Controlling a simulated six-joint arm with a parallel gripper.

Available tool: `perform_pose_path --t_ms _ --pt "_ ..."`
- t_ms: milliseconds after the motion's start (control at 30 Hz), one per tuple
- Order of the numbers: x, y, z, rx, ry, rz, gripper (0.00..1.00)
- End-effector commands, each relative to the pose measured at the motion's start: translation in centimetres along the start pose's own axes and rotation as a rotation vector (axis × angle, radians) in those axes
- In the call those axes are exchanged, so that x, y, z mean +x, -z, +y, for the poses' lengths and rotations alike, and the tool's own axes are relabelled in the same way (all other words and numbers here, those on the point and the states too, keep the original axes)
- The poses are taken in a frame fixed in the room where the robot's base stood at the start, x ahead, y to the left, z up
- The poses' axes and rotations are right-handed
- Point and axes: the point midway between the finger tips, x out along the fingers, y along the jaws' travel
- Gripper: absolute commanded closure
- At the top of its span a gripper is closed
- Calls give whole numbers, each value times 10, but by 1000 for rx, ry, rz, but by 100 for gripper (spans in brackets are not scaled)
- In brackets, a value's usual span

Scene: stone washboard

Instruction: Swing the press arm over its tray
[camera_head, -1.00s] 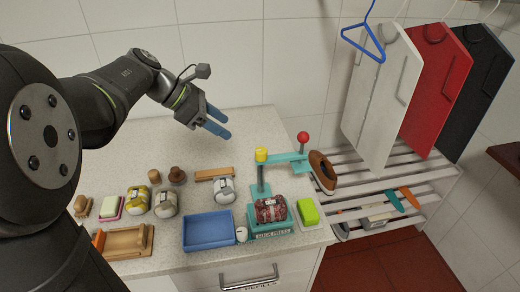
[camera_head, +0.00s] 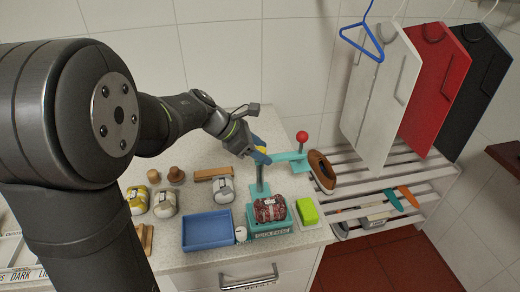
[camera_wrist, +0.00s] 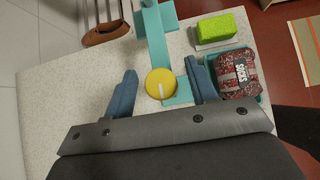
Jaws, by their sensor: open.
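The sock press has a teal post and a teal arm (camera_head: 288,157) with a yellow knob (camera_head: 261,150) at its left end. A red ball (camera_head: 302,136) stands on a grey rod near the arm's right end. A dark red bundle labelled SOCKS (camera_head: 270,209) sits on the teal press tray (camera_head: 273,229); the bundle also shows in the wrist view (camera_wrist: 237,74). My gripper (camera_head: 258,150) is open. In the wrist view its blue fingers stand apart on either side of the yellow knob (camera_wrist: 161,83). I cannot tell whether either finger touches it.
A blue tray (camera_head: 208,231) is left of the press, with several wrapped bundles (camera_head: 165,204) beyond it. A green block (camera_head: 307,210) lies to the right. A brown shoe (camera_head: 321,172) is on the slatted rack (camera_head: 372,187). My arm covers the left counter.

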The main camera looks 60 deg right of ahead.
Motion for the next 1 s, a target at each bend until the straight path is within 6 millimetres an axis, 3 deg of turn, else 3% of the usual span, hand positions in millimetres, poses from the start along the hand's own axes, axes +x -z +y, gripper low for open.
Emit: perform_pose_path --t_ms 100,367,733,1000 --pt "0 0 0 0 0 0 48" --pt "0 0 0 0 0 0 99" --pt "0 1 0 26 28 0 100" --pt "0 1 1 140 143 1 100"
